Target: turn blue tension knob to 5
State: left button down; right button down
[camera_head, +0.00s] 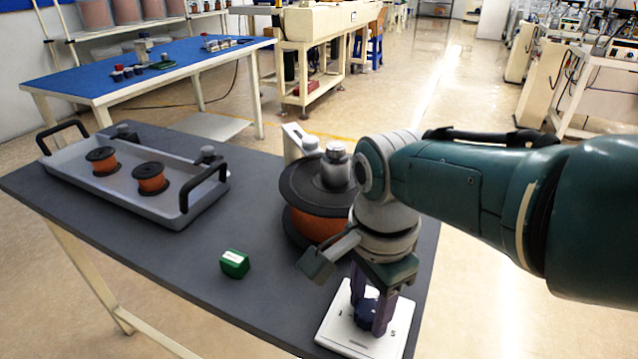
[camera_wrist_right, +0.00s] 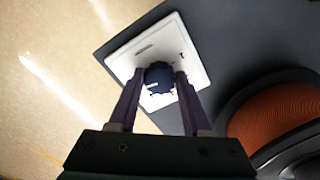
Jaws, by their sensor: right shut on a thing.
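The blue tension knob (camera_head: 368,313) sits on a white square plate (camera_head: 338,331) at the table's front right corner. My right gripper (camera_head: 371,322) points down over the plate, with one finger on each side of the knob, and is shut on it. In the right wrist view the dark blue knob (camera_wrist_right: 159,77) shows between the two fingertips, with a small white mark on it. My left gripper is not in view.
A large spool of orange wire (camera_head: 318,222) stands just behind my right gripper. A green block (camera_head: 234,263) lies left of it. A grey tray (camera_head: 118,188) with two small orange spools is at the far left. The table's front middle is clear.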

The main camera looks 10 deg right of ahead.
aim_at(368, 310)
jog(key=shift+r, duration=0.1)
jog(key=shift+c, duration=1.7)
grip_release()
notch_tip(368, 310, up, 10)
jog(key=p, duration=0.8)
